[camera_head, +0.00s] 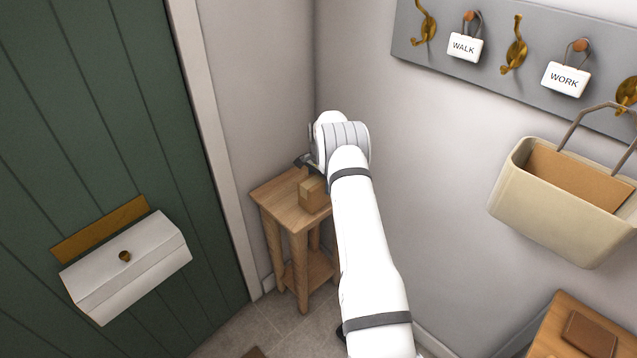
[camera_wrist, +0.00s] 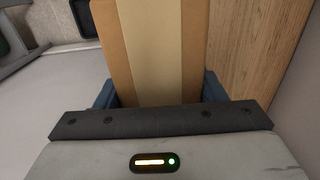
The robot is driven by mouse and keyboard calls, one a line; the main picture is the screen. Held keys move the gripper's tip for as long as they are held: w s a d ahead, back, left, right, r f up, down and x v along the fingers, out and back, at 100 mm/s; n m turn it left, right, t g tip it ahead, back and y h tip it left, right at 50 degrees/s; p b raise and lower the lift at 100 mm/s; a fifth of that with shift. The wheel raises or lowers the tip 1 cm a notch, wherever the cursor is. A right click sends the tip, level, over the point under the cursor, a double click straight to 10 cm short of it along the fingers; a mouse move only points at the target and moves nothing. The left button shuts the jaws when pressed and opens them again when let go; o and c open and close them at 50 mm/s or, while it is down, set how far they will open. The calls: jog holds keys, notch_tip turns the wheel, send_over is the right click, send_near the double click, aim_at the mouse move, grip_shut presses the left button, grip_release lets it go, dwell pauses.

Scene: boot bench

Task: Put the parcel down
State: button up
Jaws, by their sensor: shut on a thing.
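The parcel (camera_head: 314,194) is a small brown cardboard box. It is at my gripper (camera_head: 312,177), at or just above the top of a small wooden side table (camera_head: 276,192) in the corner. In the wrist view the parcel (camera_wrist: 152,45) shows a paler tape band down its middle, and the blue fingers of my gripper (camera_wrist: 158,92) are shut on its two sides. Wood grain of the table (camera_wrist: 245,45) shows beside and behind the parcel. I cannot tell whether the parcel's underside touches the tabletop. My arm hides part of the table's right side.
A green door (camera_head: 95,120) with a white letter box (camera_head: 128,270) is on the left. A hook rail (camera_head: 490,65) with WALK and WORK tags is on the wall, and a beige basket (camera_head: 545,220) hangs at right. A wooden bench (camera_head: 550,340) with a brown item is lower right.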

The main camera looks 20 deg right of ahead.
jog(key=shift+f, duration=0.2)
jog(key=shift+f, duration=0.1)
jog(key=shift+f+b, duration=0.15)
jog(key=shift+b, duration=0.15)
jog(key=o, duration=1.3)
jog(key=shift+c, duration=0.2)
